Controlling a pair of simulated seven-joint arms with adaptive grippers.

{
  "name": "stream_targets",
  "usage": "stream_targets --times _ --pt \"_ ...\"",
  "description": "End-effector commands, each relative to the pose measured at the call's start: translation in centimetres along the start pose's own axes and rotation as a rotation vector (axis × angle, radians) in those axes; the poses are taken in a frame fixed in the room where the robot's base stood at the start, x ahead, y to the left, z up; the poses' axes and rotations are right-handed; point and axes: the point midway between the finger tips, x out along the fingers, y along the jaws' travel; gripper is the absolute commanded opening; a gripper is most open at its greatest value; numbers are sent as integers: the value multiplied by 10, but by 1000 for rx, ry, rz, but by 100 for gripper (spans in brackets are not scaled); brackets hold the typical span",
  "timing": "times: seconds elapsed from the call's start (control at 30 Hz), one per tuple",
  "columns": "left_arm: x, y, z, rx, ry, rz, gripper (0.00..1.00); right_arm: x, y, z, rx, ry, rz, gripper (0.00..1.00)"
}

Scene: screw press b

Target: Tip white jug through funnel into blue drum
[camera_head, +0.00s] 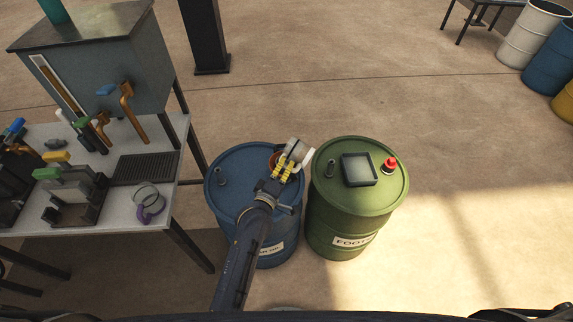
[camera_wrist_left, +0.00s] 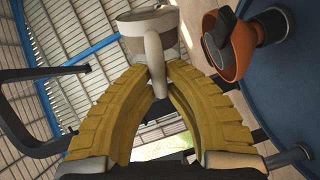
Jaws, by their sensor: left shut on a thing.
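The blue drum (camera_head: 228,205) stands in the middle of the head view, beside the bench. An orange funnel (camera_head: 272,160) sits on its lid, partly hidden by my gripper; it also shows at the upper right of the left wrist view (camera_wrist_left: 234,62). My left gripper (camera_head: 284,167), with yellow fingers, is shut on the handle of the white jug (camera_head: 299,152). The jug is held above the drum's right side, close to the funnel, and looks tilted. The left wrist view shows its handle (camera_wrist_left: 155,60) between the fingertips. Whether anything flows is not visible. My right gripper is not in view.
A green drum (camera_head: 340,215) stands close on the right, with a grey tray (camera_head: 360,170) and a red-topped item (camera_head: 389,164) on its lid. A metal bench (camera_head: 190,150) with tools and a purple-handled cup (camera_head: 148,203) is left. Open floor lies behind the drums.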

Motion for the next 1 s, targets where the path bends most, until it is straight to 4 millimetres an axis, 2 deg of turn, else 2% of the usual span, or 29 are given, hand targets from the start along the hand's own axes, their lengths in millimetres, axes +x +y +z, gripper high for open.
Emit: stream_targets --times 0.33,0.5,1.0 --pt "2 -13 -4 -209 -28 -18 0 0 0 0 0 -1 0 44" --pt "2 -13 -8 -307 -40 -24 0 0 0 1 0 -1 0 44" --pt "3 -13 -11 -380 -50 -30 0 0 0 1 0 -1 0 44"
